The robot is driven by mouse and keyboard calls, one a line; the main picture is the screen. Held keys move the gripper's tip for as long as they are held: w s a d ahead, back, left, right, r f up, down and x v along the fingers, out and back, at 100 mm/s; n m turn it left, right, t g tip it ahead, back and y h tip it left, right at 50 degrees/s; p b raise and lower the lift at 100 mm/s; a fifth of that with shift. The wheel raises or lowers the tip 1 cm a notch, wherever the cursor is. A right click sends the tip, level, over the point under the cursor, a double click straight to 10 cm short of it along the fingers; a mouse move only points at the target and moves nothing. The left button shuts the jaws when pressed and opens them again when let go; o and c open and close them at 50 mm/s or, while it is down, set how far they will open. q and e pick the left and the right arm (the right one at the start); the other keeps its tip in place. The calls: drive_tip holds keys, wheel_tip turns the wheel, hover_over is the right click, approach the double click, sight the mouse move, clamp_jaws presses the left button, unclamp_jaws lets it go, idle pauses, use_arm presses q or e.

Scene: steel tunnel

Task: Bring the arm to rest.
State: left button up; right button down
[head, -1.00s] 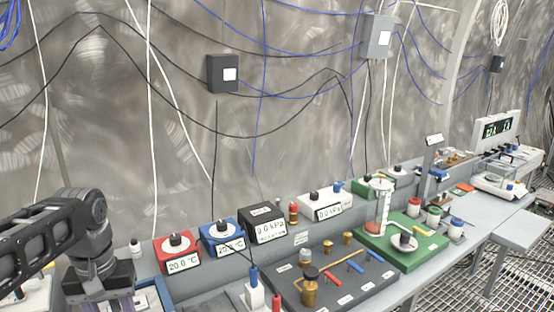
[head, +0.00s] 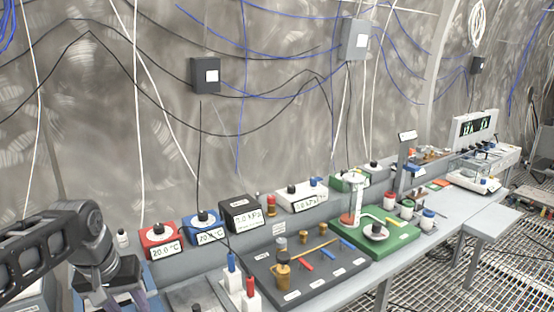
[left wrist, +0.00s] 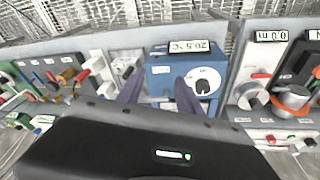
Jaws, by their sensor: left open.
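My left arm comes in at the lower left of the head view. Its gripper (head: 126,303) is low over the near left part of the bench, its tips partly cut off by the frame edge. In the left wrist view the two dark fingers (left wrist: 158,92) stand apart with nothing between them. Beyond the fingertips is a blue box (left wrist: 165,75) with a 20.5 °C display and a black knob. I cannot tell whether the fingers touch it. My right arm and gripper show in neither view.
The bench carries a red box (head: 158,241), a blue box (head: 203,228), a black gauge box (head: 241,213), a dark board with brass fittings (head: 330,262) and a green board (head: 398,237). Cables hang on the wall. Grated floor (head: 450,280) lies at the lower right.

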use_arm(q)
drive_tip(key=w+d+f+m+t+h, duration=0.1)
drive_tip(key=w+d+f+t, duration=0.1)
drive_tip(key=w+d+f, duration=0.6)
drive_tip(key=s+d+f+h, duration=0.15)
drive_tip(key=d+f, duration=0.25)
drive_tip(key=f, duration=0.5)
drive_tip(key=s+d+f, duration=0.2)
drive_tip(key=d+f, duration=0.2)
drive_tip(key=f, duration=0.5)
drive_tip(key=s+d+f+g, duration=0.2)
drive_tip(key=s+d+f, duration=0.3)
drive_tip(key=s+f, duration=0.3)
drive_tip(key=s+d+f+g+h, duration=0.1)
drive_tip(key=s+d+f+g, duration=0.1)
drive_tip(key=s+d+f, duration=0.3)
drive_tip(key=s+f, duration=0.4)
drive_tip(key=s, duration=0.7)
drive_tip(key=shift+m+g, duration=0.3)
drive_tip(key=shift+m, duration=0.1)
drive_tip(key=shift+f, duration=0.1)
